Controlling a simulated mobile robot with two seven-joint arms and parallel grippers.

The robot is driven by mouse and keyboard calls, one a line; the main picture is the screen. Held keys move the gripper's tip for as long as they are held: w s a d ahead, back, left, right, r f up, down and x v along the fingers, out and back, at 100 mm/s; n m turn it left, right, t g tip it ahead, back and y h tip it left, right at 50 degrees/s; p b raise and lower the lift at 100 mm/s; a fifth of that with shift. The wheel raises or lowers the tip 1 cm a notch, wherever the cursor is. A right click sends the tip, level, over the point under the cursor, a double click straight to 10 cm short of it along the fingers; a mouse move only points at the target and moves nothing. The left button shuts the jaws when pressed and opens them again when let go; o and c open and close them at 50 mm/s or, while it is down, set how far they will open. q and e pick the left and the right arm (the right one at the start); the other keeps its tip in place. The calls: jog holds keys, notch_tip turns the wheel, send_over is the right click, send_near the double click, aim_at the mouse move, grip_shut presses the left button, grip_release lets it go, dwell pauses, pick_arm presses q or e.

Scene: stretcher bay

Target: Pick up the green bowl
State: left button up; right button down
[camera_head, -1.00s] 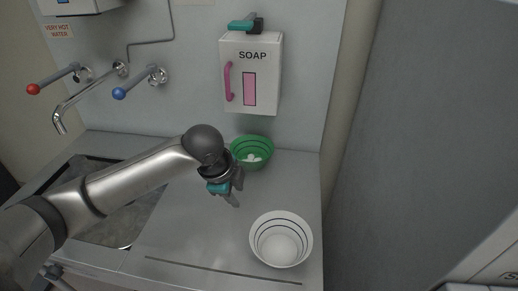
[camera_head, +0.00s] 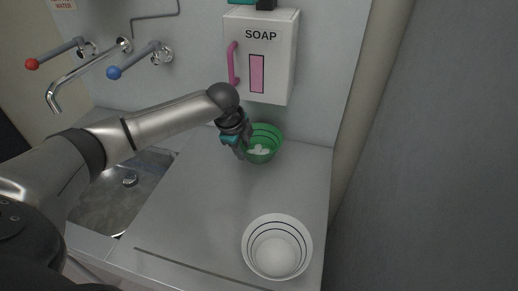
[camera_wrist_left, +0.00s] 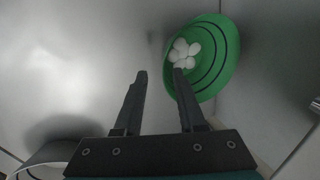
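The green bowl (camera_head: 268,134) stands at the back of the steel counter, below the soap dispenser. It has dark rings and holds several white rounded things. In the left wrist view the green bowl (camera_wrist_left: 218,72) is at upper right. My left gripper (camera_head: 239,151) is at the bowl's left side. Its fingers (camera_wrist_left: 160,75) are apart, and the right finger's tip overlaps the bowl's near edge in the left wrist view. Whether it touches the bowl I cannot tell. Nothing is held between the fingers. My right gripper is not in view.
A white bowl (camera_head: 277,262) with dark rings stands at the counter's front right. The soap dispenser (camera_head: 262,55) hangs on the wall above the green bowl. A sink (camera_head: 112,200) and taps are at left. The middle of the counter (camera_head: 200,215) is clear.

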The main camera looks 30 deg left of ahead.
aim_at(248, 154)
pick_arm(q)
jog(key=shift+w+b+x, duration=0.15)
jog(key=shift+b+x, duration=0.15)
jog(key=shift+x, duration=1.1)
jog(key=shift+w+b+x, duration=0.15)
jog(key=shift+b+x, duration=0.15)
jog(key=shift+x, duration=1.1)
jog(key=shift+d+r, duration=0.1)
jog(key=shift+d, duration=0.05)
grip_shut()
